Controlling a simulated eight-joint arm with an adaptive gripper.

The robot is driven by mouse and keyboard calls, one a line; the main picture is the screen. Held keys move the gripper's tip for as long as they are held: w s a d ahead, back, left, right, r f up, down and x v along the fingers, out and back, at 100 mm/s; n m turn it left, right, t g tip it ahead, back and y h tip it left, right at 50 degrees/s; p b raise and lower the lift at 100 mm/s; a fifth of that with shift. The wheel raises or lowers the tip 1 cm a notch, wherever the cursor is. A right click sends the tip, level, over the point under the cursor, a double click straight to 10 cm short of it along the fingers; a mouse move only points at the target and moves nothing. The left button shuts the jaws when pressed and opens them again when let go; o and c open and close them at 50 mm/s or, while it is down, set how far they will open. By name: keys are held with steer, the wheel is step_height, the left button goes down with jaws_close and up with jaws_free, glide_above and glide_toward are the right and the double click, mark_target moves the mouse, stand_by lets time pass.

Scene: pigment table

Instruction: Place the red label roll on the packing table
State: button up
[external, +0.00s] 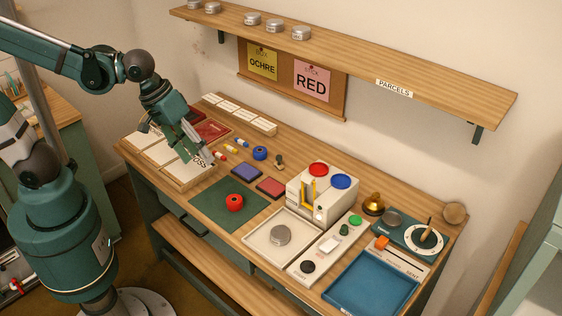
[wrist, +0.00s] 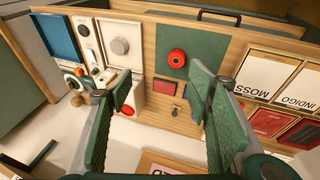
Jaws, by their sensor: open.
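The red label roll (external: 234,202) sits on the green mat (external: 207,200) near the front of the wooden table (external: 232,238). In the wrist view the red roll (wrist: 178,57) shows beyond the fingertips on the green mat (wrist: 207,40), with nothing between the jaws. My gripper (external: 205,155) is open and empty, above the table's left part near the labelled trays, apart from the red roll. In the wrist view my gripper (wrist: 162,88) has its fingers spread wide. I cannot tell which surface is the packing table.
A blue roll (external: 260,153) lies behind the ink pads (external: 246,171). A shelf marked PARCELS (external: 440,93) hangs above.

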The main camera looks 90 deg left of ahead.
steer(key=w+a+f+n+g+p, duration=0.1)
steer(key=w+a+f+n+g, duration=0.15)
steer(key=w+f+n, duration=0.4)
steer(key=n+g+h, duration=0.1)
steer(key=n, duration=0.8)
glide_above(234, 199)
steer(key=shift+m, duration=0.25)
steer(key=shift+s+a+f+p, duration=0.15)
steer(key=shift+f+p, duration=0.1)
steer(key=shift+f, duration=2.05)
steer(key=shift+s+a+f+p, duration=0.1)
steer(key=shift+f+p, duration=0.1)
steer(key=shift+f, duration=2.1)
steer(key=shift+f, duration=0.1)
steer(key=shift+w+d+f, duration=0.1)
steer(key=shift+d+f, duration=0.05)
steer(key=shift+f, duration=1.05)
steer(key=shift+w+d+f+b, duration=0.1)
steer(key=shift+f+b, duration=0.3)
steer(key=shift+f, duration=0.9)
steer(key=shift+d+f+b, duration=0.1)
steer(key=shift+f+b, duration=0.25)
steer(key=shift+f, duration=0.9)
steer(key=shift+a, duration=0.1)
steer(key=shift+c, duration=0.2)
steer(key=c, duration=1)
